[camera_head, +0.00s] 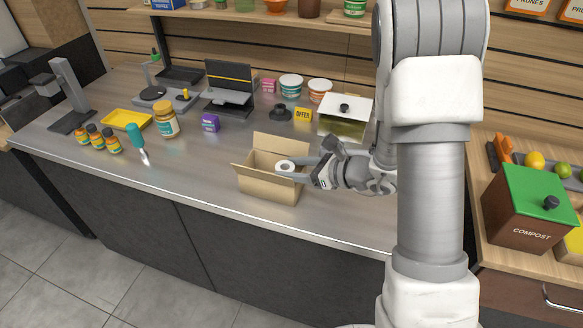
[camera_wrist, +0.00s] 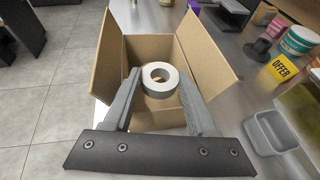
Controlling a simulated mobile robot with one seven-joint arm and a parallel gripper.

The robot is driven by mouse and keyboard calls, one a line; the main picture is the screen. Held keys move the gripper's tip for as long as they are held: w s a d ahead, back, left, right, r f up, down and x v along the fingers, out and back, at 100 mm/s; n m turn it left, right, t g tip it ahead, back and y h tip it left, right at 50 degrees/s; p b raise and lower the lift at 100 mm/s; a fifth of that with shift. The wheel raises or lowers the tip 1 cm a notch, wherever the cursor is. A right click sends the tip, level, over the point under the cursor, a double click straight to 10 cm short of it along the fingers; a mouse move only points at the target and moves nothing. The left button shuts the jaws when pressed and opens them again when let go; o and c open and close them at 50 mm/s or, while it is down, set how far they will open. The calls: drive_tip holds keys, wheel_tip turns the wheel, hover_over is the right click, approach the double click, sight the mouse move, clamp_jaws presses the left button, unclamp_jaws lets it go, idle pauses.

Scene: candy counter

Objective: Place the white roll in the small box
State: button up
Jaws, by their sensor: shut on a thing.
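The white roll (camera_head: 285,166) is a short ring with a hole through its middle. My gripper (camera_head: 290,170) is shut on it, one finger on each side, at the mouth of the small box. The small box (camera_head: 268,187) is open cardboard with its flaps spread, standing near the front edge of the counter. In the wrist view the roll (camera_wrist: 160,80) lies between the fingertips of my gripper (camera_wrist: 160,88), over the opening of the box (camera_wrist: 145,48). I cannot tell how deep the roll is inside the box.
A glass case with a white lid (camera_head: 345,112) stands behind the box to the right, with a yellow offer sign (camera_head: 303,115) beside it. A spatula with a teal handle (camera_head: 137,140), a jar (camera_head: 165,122) and a yellow tray (camera_head: 126,119) are to the left. The counter just left of the box is clear.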

drive_tip(key=shift+f+b, duration=0.35)
drive_tip(key=shift+b, duration=0.15)
drive_tip(key=shift+f+b, duration=0.25)
drive_tip(key=shift+b, duration=0.05)
drive_tip(key=o, duration=1.1)
